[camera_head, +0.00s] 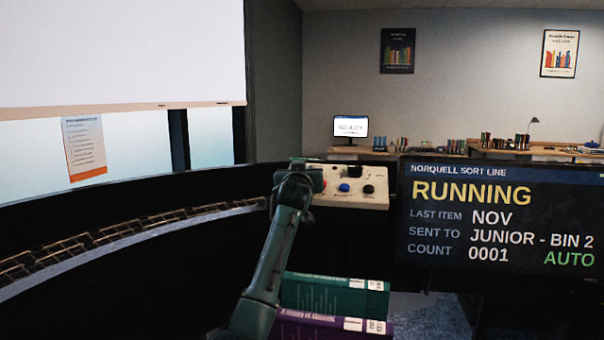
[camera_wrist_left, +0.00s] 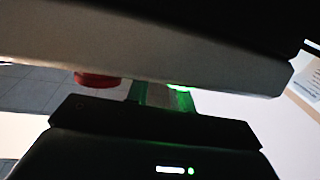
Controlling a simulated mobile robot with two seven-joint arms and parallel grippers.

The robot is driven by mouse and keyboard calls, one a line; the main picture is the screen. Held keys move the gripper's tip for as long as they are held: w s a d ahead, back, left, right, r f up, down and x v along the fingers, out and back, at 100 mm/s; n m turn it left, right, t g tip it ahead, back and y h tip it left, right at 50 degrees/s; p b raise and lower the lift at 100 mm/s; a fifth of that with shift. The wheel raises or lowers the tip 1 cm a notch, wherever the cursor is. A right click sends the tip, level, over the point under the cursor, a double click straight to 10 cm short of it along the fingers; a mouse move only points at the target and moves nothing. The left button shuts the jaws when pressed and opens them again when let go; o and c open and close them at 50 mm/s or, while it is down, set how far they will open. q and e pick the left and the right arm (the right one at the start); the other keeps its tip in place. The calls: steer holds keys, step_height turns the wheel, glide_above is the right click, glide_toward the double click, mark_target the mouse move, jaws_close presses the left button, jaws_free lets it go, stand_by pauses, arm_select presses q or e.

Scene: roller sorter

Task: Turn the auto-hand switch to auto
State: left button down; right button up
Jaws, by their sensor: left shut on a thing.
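The control panel (camera_head: 345,201) is a pale box with a blue button (camera_head: 344,187), a black knob (camera_head: 368,189) and a small red part. My left arm reaches to the panel's left end and covers it. My left gripper (camera_head: 303,175) is there, its fingertips mostly hidden in the head view. In the left wrist view the fingers fill the middle, with a red button (camera_wrist_left: 96,80) and a green glow beside them. The gripper is shut on what seems to be the auto-hand switch, itself mostly hidden. My right gripper is not in view.
The status screen (camera_head: 500,218) right of the panel reads RUNNING and AUTO in green. A roller track (camera_head: 130,235) curves along the left. A green book (camera_head: 335,296) and a purple book (camera_head: 320,328) lie below the panel. Desks stand at the back.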

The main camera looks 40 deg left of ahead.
arm_select(q)
steer(key=c, duration=1.5)
jaws_free()
steer(key=shift+d, duration=0.1)
steer(key=b+v, duration=0.3)
steer(key=v, duration=1)
steer(key=shift+s+f, duration=0.1)
steer(key=shift+f, duration=0.05)
